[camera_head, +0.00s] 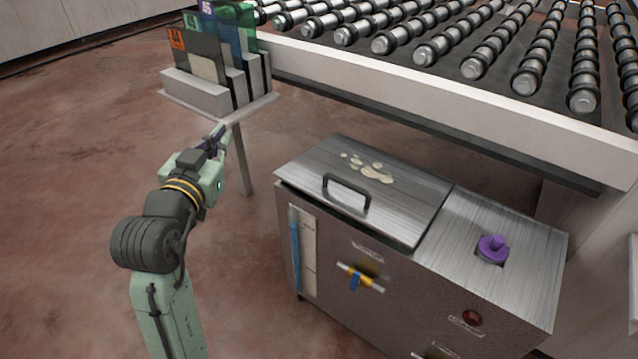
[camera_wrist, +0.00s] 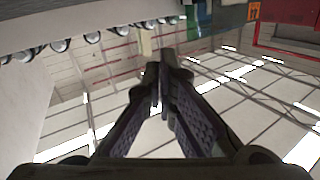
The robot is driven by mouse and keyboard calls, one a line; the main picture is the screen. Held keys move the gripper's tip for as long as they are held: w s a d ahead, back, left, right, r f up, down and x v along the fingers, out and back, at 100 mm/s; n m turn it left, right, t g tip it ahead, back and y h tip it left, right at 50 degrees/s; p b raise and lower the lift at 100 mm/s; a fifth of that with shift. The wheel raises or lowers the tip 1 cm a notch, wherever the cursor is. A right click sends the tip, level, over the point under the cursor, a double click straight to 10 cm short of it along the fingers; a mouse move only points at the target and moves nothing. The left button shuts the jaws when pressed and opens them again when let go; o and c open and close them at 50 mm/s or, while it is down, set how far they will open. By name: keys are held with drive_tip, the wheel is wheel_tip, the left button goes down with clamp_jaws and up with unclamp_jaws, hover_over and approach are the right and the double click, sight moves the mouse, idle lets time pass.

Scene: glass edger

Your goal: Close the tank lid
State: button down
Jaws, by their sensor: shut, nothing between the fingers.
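The tank (camera_head: 345,262) is a grey metal box under the roller table in the head view. Its lid (camera_head: 410,208) is a brushed metal plate with a black handle (camera_head: 346,192) and several pale spots on it. The lid lies over the left part of the tank top and looks flat or nearly so; a dark line runs along its front and right edges. My gripper (camera_head: 219,134) is shut and empty, raised to the left of the tank, near the sample rack, apart from the lid. In the wrist view my gripper (camera_wrist: 159,100) shows its fingers together; the lid is not visible there.
A roller table (camera_head: 450,97) overhangs the tank at the back. A rack (camera_head: 196,93) with numbered panels stands just beyond my gripper. A purple knob (camera_head: 492,249) sits on the tank's right top. A valve (camera_head: 358,278) is on its front. Floor at left is clear.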

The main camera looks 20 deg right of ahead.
drive_tip(key=s+d+f+m+g+h, duration=0.45)
drive_tip(key=d+f+g, duration=0.35)
drive_tip(key=d+f, duration=0.3)
drive_tip(key=p, duration=0.4)
hover_over(326, 201)
drive_tip(key=f, duration=0.2)
drive_tip(key=shift+n+y, duration=0.25)
drive_tip(key=shift+y, duration=0.2)
drive_tip(key=shift+s+a+f+b, duration=0.1)
drive_tip(key=shift+a+f, duration=0.05)
drive_tip(key=shift+f, duration=0.6)
drive_tip(key=shift+s+a+f+b, duration=0.1)
drive_tip(key=shift+a+f, duration=0.05)
drive_tip(key=shift+f, duration=0.55)
drive_tip(key=shift+s+a+f+b, duration=0.1)
drive_tip(key=shift+a+f, duration=0.05)
drive_tip(key=shift+f, duration=0.6)
wheel_tip(326, 201, down, 3)
drive_tip(key=t+b, duration=0.1)
drive_tip(key=b, duration=0.5)
drive_tip(key=shift+s+a+f+h, duration=0.15)
drive_tip(key=shift+f+h, duration=0.05)
drive_tip(key=shift+h, duration=0.2)
drive_tip(key=shift+s+a+f+b, duration=0.15)
drive_tip(key=shift+f+b, duration=0.45)
drive_tip(key=shift+b, duration=0.6)
